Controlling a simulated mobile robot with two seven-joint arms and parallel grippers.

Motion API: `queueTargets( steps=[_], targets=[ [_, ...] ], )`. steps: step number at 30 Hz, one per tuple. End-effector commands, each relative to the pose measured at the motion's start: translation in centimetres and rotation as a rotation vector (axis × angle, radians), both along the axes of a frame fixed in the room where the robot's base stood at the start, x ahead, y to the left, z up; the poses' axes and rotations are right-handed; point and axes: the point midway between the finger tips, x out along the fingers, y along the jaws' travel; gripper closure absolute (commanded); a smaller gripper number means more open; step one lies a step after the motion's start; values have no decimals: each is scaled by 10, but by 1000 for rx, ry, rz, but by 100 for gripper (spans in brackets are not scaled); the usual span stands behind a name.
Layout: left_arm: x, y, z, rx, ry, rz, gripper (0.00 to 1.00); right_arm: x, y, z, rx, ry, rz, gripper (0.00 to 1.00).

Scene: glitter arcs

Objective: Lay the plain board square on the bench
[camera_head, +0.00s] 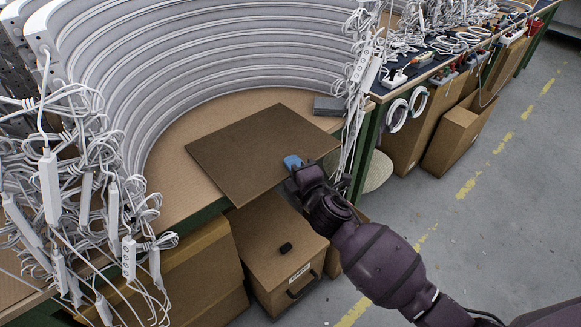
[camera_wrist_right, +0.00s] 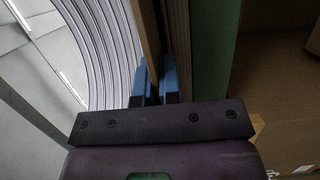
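The plain board (camera_head: 250,150) is a flat brown square. In the head view it lies at an angle to the bench (camera_head: 240,100), with its near corner sticking out past the front edge. My left gripper is not in view.
Curved white arcs (camera_head: 210,50) stand behind the board. Tangled white cables and power strips (camera_head: 50,180) hang at the left, more (camera_head: 362,65) at the right. A small grey block (camera_head: 328,105) lies behind the board. A cardboard box (camera_head: 270,245) stands below the overhang.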

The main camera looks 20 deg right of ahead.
Motion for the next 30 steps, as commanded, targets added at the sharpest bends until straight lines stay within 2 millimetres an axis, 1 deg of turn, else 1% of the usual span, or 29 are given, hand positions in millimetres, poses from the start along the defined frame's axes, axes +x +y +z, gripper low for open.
queueTargets(
  steps=[1, 9, 16, 17, 18, 21, 30],
  targets=[
    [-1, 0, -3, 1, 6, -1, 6, 0, 0, -7, 2, 4, 0, 100],
    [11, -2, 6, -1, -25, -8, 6, 0, 0, -3, 1, -5, 1, 100],
    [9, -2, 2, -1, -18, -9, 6, 0, 0, -10, 0, -2, 1, 100],
    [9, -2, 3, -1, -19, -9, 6, 0, 0, -8, 0, -3, 1, 91],
    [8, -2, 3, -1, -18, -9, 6, 0, 0, -8, 0, -3, 1, 84],
    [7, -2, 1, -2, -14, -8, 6, 0, 0, -8, -1, -3, 1, 70],
    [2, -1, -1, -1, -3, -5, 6, 0, 0, -6, -1, -4, 1, 70]
  ],
)
